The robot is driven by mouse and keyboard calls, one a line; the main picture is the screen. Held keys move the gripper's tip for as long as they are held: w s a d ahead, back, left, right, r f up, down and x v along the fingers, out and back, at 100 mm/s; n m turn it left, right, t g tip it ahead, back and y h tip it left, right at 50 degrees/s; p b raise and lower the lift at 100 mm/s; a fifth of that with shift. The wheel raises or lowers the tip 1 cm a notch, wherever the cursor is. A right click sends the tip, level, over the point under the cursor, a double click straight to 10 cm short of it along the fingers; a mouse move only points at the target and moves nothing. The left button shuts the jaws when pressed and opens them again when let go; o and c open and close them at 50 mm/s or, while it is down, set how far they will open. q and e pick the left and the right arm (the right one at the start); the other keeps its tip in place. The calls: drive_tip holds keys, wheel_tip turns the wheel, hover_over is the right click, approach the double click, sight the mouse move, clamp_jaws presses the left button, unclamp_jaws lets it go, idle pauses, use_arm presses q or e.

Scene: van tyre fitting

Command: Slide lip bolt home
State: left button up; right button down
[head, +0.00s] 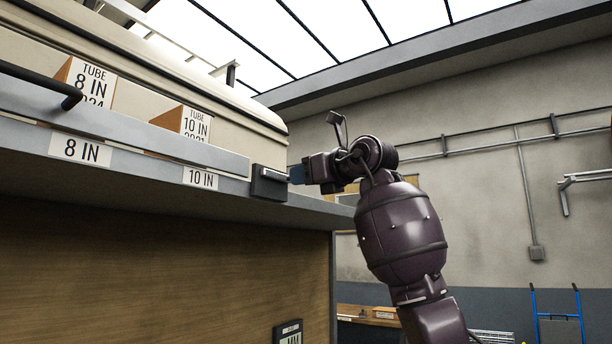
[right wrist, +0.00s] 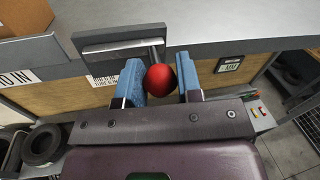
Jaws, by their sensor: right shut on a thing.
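The lip bolt's dark housing (head: 269,182) sits on the shelf's front lip, right of the 10 IN label; it also shows in the right wrist view (right wrist: 120,44). A short pin joins its right end to a round red knob (right wrist: 160,78). My right gripper (head: 297,174) is at the housing's right end. In the right wrist view its blue fingers (right wrist: 160,82) stand on either side of the red knob and are shut on it. The knob is hidden in the head view. The bolt's far end is hidden. My left gripper is not in view.
The grey shelf lip (head: 130,135) carries 8 IN and 10 IN labels. Tube boxes (head: 188,122) stand behind it, with a dark bar (head: 40,84) at the left. A wooden panel (head: 150,270) lies below. Open room lies to the right, before the wall.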

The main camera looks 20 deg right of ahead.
sight(272, 173)
drive_tip(key=shift+s+a+b, duration=0.3)
drive_tip(key=s+a+b, duration=0.1)
drive_tip(key=a, duration=0.1)
drive_tip(key=s+a+b, duration=0.1)
drive_tip(key=s+a, duration=0.1)
drive_tip(key=shift+s+a, duration=0.15)
drive_tip(key=shift+a, duration=0.05)
drive_tip(key=c, duration=1.1)
unclamp_jaws()
drive_tip(key=shift+c, duration=0.2)
drive_tip(key=o, duration=0.4)
drive_tip(key=shift+s+a, duration=0.1)
drive_tip(key=shift+c, duration=0.2)
